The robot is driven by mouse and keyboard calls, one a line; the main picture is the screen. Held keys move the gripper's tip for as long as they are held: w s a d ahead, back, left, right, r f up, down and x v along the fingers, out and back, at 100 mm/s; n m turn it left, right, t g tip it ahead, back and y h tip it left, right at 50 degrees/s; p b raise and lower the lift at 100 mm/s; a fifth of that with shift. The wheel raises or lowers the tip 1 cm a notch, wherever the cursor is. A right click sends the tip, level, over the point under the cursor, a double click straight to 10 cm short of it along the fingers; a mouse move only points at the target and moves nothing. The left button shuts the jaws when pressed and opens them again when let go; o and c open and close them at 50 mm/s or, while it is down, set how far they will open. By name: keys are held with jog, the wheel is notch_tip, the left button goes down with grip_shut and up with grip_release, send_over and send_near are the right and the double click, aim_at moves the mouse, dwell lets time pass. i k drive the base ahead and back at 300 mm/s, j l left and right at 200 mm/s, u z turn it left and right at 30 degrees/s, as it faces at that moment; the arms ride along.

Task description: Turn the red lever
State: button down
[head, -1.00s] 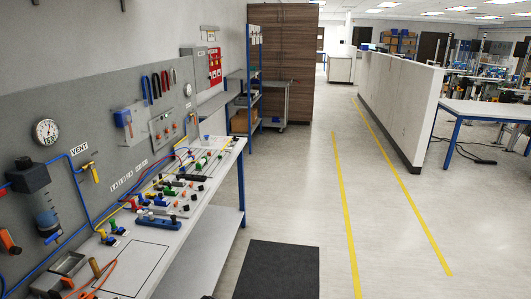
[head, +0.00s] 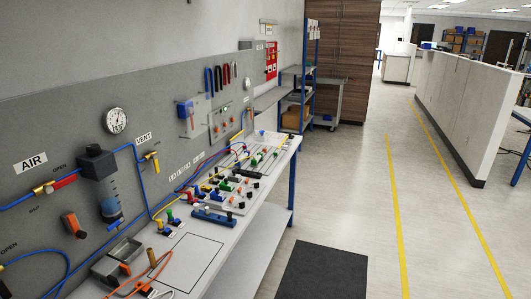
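A red lever (head: 64,181) is on the grey wall panel at the left of the head view. It sits on a brass valve (head: 43,190) in a blue air line, below a sign reading AIR. The lever points right and slightly up, close to in line with the pipe. Small labels stand near it; the upper one reads OPEN and the lower one is hard to read. My gripper is not in view.
A yellow lever (head: 155,162) is on the panel by the VENT label. An orange-handled switch (head: 73,225) is below the red lever. A bench (head: 195,262) with trays, fittings and cables runs along the panel. A dark mat (head: 322,272) and open floor lie to its right.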

aim_at(48, 189)
jog(key=u, duration=1.5)
